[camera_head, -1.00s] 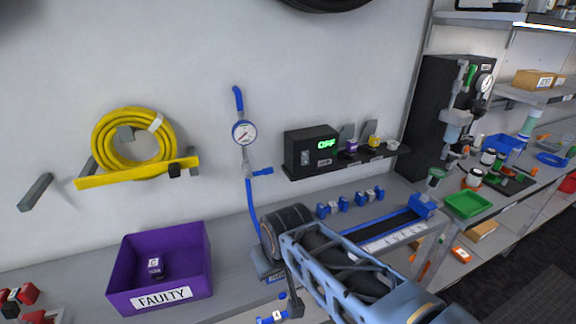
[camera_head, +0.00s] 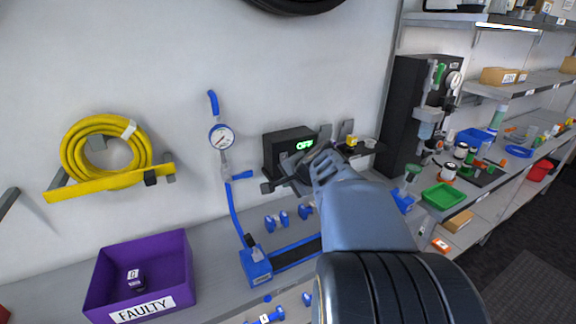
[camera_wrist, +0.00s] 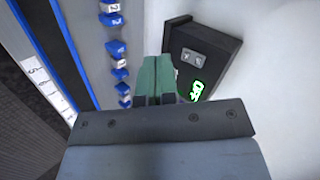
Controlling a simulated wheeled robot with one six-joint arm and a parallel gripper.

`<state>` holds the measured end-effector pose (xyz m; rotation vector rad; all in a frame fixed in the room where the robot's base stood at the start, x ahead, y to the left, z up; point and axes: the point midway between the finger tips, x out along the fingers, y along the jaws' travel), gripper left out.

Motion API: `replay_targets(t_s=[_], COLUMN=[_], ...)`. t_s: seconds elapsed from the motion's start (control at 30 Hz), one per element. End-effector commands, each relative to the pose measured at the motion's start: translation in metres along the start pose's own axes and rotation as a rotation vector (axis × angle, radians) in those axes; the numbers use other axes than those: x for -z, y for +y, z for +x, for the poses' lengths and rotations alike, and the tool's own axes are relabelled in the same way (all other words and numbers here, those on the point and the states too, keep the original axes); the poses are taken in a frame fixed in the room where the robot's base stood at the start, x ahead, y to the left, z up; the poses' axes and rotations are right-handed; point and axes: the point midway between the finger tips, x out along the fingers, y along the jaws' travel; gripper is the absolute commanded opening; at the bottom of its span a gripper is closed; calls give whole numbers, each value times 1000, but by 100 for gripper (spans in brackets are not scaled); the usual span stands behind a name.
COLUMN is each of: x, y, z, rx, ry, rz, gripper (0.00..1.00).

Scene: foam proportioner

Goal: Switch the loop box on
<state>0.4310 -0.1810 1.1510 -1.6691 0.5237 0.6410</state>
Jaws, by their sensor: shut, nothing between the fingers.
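The loop box is a black box (camera_head: 281,151) on a small wall shelf, with a green lit display reading OFF (camera_head: 305,145). In the wrist view the black box (camera_wrist: 222,45) stands at upper right, its display (camera_wrist: 197,90) partly behind my gripper, with a grey plate, likely the switch (camera_wrist: 193,57), on its face. My gripper (camera_wrist: 156,66) is shut and empty, its green fingertips beside the box's edge. I cannot tell whether they touch it. In the head view my gripper (camera_head: 285,184) is in front of the box's lower part, and my wrist hides the switch.
A pressure gauge with a blue hose (camera_head: 222,137) hangs just left of the box. Small bottles stand on the shelf (camera_head: 367,148) to its right. Several blue fittings (camera_head: 284,218) lie on the bench below. A purple FAULTY bin (camera_head: 176,262) is at lower left.

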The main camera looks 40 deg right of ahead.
Motion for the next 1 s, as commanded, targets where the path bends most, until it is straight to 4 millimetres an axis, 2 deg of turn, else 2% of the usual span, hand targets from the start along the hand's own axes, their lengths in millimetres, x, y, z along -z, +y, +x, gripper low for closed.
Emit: replay_targets(t_s=[0.03, 0.1, 0.23, 0.67, 0.87, 1.0], x=[24, 46, 68, 72, 74, 77], y=[0, -1, -1, -2, -4, -6], z=[-2, -6, -10, -8, 14, 41], rx=[27, 62, 99, 105, 102, 102], ry=[40, 79, 118, 121, 119, 118], rz=[87, 175, 261, 273, 273, 274], gripper=[0, 0, 0, 0, 0, 0])
